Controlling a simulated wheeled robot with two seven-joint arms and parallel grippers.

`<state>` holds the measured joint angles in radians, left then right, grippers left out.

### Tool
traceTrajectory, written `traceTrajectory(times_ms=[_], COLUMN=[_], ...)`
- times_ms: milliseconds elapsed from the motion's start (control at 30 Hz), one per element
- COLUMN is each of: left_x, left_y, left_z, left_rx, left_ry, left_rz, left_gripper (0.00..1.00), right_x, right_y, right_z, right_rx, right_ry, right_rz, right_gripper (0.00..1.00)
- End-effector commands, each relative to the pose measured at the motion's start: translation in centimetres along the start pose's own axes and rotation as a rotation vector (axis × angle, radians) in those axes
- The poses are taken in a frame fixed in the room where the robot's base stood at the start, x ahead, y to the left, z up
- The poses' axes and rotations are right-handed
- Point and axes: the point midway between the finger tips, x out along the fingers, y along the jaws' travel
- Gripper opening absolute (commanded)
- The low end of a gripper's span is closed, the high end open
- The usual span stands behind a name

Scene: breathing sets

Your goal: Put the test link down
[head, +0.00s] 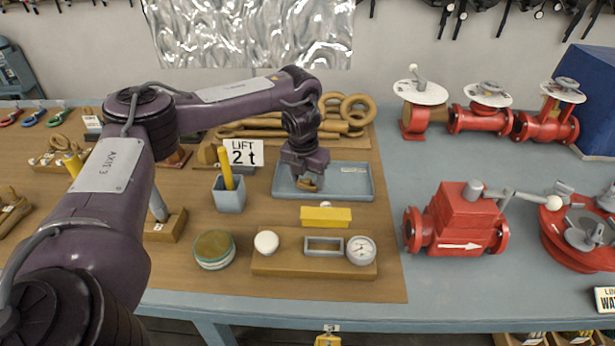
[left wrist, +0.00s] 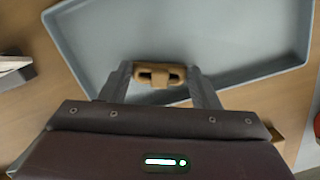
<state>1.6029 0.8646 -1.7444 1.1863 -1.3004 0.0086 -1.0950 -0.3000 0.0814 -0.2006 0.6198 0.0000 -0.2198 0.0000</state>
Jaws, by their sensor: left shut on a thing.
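The test link (left wrist: 160,76) is a small tan-brown chain link with dark openings. My left gripper (left wrist: 160,84) is shut on it, with one finger at each end of the link in the left wrist view. In the head view the link (head: 308,185) shows below my left gripper (head: 306,175), over the left part of a blue-grey tray (head: 354,195). The tray also fills the top of the left wrist view (left wrist: 240,85). I cannot tell whether the link touches the tray floor. My right gripper is not in view.
A grey pen cup (head: 229,197) and a "LIFT 2 t" sign (head: 243,153) stand left of the tray. In front are a yellow block (head: 326,217) and a wooden board with a dial (head: 361,250). Large tan links (head: 350,108) lie behind. A red valve (head: 458,222) stands at right.

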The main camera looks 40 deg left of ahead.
Motion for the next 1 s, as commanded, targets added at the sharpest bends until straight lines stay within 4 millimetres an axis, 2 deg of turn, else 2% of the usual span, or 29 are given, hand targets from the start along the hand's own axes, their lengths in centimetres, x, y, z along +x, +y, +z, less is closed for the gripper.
traceTrajectory(times_ms=[167, 200, 367, 633, 767, 867, 967, 1000], left_x=[0.3, 0.3, 0.3, 0.2, -0.7, -2.2, -4.4, -5.7], left_y=[0.0, 0.0, 0.0, 0.0, 0.0, 0.0, 0.0, 0.0], left_z=[-0.1, -0.1, 0.0, 0.0, 0.1, 0.1, 0.1, 0.2], left_rx=[0.0, 0.0, 0.001, 0.001, 0.0, -0.001, 0.0, 0.001], left_ry=[0.0, 0.0, 0.0, 0.0, -0.002, -0.005, -0.007, -0.007], left_rz=[0.0, 0.0, 0.0, 0.0, -0.002, -0.002, -0.003, -0.001], left_gripper=[0.31, 0.58, 0.78, 0.78, 0.78, 0.78, 0.78, 0.78], right_x=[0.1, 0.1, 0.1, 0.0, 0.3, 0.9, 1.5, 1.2], right_y=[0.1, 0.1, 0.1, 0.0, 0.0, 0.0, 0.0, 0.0], right_z=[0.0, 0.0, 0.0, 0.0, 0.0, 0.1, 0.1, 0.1], right_rx=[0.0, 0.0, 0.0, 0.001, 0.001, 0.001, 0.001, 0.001], right_ry=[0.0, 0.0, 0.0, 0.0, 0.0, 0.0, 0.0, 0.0], right_rz=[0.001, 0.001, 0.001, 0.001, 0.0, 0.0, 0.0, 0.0], right_gripper=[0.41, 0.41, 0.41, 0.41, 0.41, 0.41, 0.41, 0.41])
